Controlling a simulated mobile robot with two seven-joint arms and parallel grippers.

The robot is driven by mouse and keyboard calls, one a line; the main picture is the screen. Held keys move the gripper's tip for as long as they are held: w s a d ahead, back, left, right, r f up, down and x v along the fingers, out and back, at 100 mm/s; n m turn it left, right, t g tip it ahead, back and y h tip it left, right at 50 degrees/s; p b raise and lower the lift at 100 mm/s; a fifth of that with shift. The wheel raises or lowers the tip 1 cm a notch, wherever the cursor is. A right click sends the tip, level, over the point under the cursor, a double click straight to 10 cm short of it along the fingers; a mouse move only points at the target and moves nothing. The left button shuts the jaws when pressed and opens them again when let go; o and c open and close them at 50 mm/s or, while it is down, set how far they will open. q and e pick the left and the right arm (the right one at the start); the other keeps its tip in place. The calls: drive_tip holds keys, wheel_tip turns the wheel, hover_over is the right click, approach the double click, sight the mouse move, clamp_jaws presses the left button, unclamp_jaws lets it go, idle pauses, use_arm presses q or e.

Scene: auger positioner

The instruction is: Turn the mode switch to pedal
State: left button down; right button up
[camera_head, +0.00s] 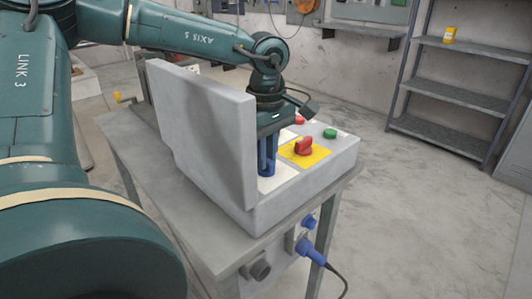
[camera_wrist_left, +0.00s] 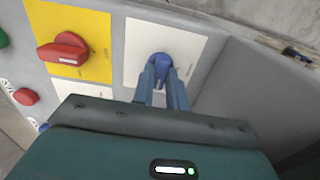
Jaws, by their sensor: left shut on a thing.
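The control box (camera_head: 325,172) stands on a grey table with its lid (camera_head: 203,125) raised. In the left wrist view a blue switch knob (camera_wrist_left: 161,62) sits on a white plate (camera_wrist_left: 192,47). My left gripper (camera_head: 267,172) points down at this white plate, close behind the lid. In the wrist view its two fingers (camera_wrist_left: 162,80) are shut on the blue knob, one on each side. The fingers hide part of the knob, and any marks on the plate cannot be read. My right gripper is not in view.
A red rotary switch (camera_head: 304,146) on a yellow plate is beside the gripper. A green button (camera_head: 330,133) and a red button (camera_head: 299,119) are farther back. The raised lid stands close to the gripper. A blue plug (camera_head: 311,250) with a cable sticks out at the front.

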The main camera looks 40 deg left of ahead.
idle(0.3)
use_arm(q)
drive_tip(key=c, duration=1.4)
unclamp_jaws()
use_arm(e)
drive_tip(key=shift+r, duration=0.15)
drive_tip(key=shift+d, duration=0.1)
use_arm(q)
wheel_tip(320, 180, up, 9)
drive_tip(key=shift+f+p, duration=0.2)
drive_tip(key=shift+p, duration=0.55)
wheel_tip(320, 180, up, 5)
drive_tip(key=shift+f+p, duration=0.2)
drive_tip(key=shift+p, duration=0.1)
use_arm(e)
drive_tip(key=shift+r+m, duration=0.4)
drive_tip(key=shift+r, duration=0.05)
